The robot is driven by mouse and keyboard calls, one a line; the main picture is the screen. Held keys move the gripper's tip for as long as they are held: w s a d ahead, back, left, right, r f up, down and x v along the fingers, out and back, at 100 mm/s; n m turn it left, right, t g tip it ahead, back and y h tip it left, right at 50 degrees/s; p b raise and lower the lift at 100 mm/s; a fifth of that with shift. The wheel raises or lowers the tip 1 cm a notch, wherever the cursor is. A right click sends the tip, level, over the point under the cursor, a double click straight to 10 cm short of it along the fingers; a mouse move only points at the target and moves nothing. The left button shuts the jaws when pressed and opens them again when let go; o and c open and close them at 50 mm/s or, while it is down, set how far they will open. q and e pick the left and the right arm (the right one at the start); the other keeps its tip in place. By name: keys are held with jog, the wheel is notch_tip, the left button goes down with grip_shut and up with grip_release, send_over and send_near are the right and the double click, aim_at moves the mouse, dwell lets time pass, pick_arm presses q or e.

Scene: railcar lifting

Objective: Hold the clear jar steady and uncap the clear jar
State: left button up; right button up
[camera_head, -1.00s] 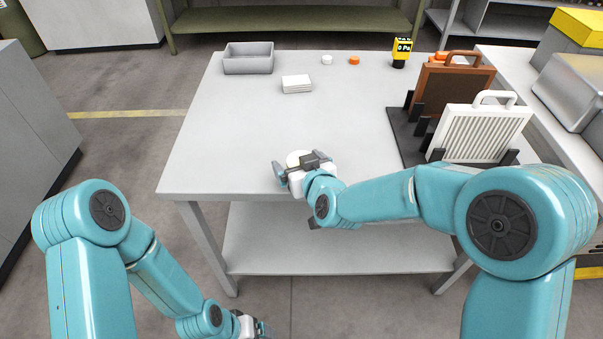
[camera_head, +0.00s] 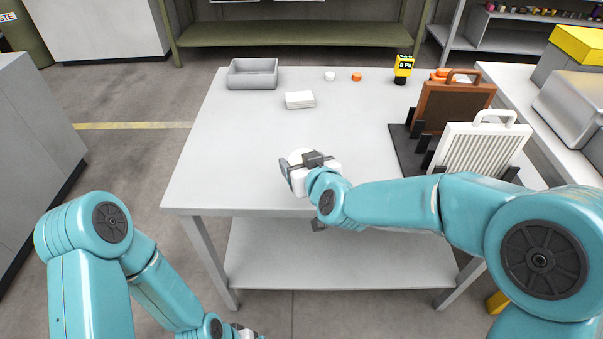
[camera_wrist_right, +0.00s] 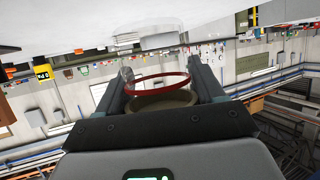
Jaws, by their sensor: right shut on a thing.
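In the head view, my right gripper (camera_head: 298,168) is at the table's front edge, shut on the clear jar. Only the jar's pale round top (camera_head: 299,156) shows there, between the fingers; the rest is hidden. In the right wrist view the clear jar (camera_wrist_right: 160,94) sits between the two fingers of the right gripper (camera_wrist_right: 163,85), with a red ring around it and a brownish area below. My left gripper (camera_head: 246,334) is at the bottom edge, low in front of the table and mostly cut off; its jaws cannot be made out.
The grey table (camera_head: 235,160) is clear around its left and middle. A rack with brown and white panels (camera_head: 480,150) fills the right.

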notch_tip(320, 180, up, 14)
jog(key=p, duration=0.6)
jog(key=shift+r, duration=0.25)
jog(key=shift+o, duration=0.4)
